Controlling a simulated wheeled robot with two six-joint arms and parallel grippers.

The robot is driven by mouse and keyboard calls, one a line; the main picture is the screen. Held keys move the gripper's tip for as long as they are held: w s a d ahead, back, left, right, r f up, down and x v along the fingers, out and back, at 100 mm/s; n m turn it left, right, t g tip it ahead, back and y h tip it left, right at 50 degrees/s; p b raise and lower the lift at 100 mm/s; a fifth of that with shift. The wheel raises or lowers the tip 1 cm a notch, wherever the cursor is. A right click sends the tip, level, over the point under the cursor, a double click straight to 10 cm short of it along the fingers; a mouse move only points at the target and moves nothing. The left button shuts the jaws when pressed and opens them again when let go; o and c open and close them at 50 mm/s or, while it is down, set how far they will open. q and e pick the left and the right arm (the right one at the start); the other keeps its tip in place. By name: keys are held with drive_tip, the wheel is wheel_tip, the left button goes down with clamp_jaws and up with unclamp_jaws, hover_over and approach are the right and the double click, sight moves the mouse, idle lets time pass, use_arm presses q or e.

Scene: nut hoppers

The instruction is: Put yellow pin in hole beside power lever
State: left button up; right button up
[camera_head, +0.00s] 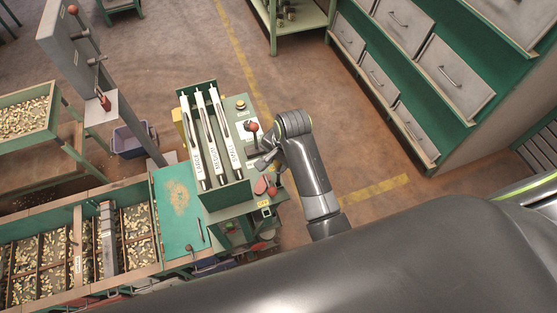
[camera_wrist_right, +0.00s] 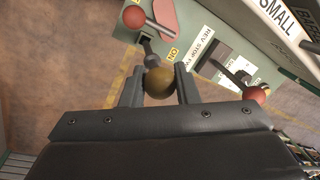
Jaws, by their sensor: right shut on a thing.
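My right gripper (camera_wrist_right: 158,88) is shut on a brass-yellow ball, which looks like the head of the yellow pin (camera_wrist_right: 158,82). A grey stem shows just beyond the ball; its tip and the hole cannot be made out. In the head view my right gripper (camera_head: 264,160) is over the machine's right side panel, and the pin is not clear there. Another red ball knob (camera_wrist_right: 134,17) is beyond the stem. I cannot tell which is the power lever. My left gripper is out of view.
Three white labelled chutes (camera_head: 205,140) stand left of the gripper. A green bench with nut bins (camera_head: 60,215) is at the left. Grey drawers (camera_head: 450,75) are at the upper right. Open floor lies right of the machine.

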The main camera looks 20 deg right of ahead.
sight(279, 176)
drive_tip(key=shift+f+b, duration=1.75)
drive_tip(key=shift+f, duration=2.4)
drive_tip(key=o, duration=1.1)
drive_tip(key=shift+r, duration=0.1)
